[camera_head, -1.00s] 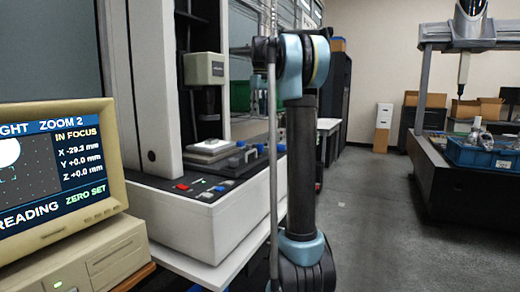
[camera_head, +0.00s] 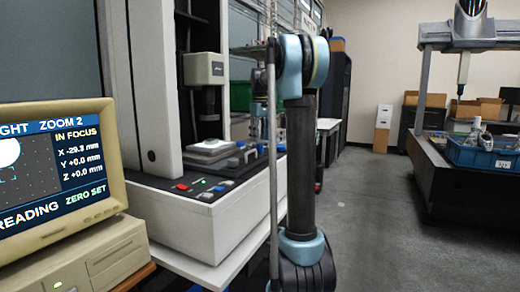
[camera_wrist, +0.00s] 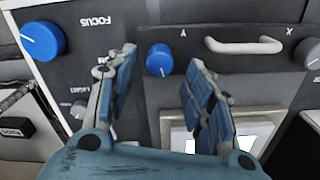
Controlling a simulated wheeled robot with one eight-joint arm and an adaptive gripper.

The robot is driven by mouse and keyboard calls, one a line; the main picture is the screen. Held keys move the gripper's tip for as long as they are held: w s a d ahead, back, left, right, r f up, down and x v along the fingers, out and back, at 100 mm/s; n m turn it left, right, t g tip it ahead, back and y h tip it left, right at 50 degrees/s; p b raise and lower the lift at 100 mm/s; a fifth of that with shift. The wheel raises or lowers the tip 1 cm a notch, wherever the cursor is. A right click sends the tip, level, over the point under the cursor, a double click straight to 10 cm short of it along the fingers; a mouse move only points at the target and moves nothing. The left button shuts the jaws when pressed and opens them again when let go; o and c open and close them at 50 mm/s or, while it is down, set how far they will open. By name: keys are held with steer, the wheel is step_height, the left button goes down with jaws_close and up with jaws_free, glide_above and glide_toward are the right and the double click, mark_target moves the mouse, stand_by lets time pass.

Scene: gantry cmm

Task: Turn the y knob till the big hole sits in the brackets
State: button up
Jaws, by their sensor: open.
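The blue Y knob (camera_wrist: 159,59), with a white pointer line, sits on the dark panel under the letter Y. In the wrist view my gripper (camera_wrist: 161,61) is open, and the Y knob shows between its two fingertips. I cannot tell whether the fingers reach around it; no contact shows. The screen reads X -29.3 mm, Y +0.0 mm, Z +0.0 mm, IN FOCUS.
A larger blue FOCUS knob (camera_wrist: 42,40) is left of the Y knob. A grey X knob (camera_wrist: 308,52) is at the right, with a pale handle (camera_wrist: 243,45) between. A stage plate (camera_head: 210,147) stands on the machine's base. The floor (camera_head: 375,220) at right is clear.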

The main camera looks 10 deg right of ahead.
mark_target(260, 146)
steer(key=shift+f, duration=2.55)
steer(key=shift+c, duration=0.3)
steer(key=c, duration=1)
steer(key=shift+d, duration=0.1)
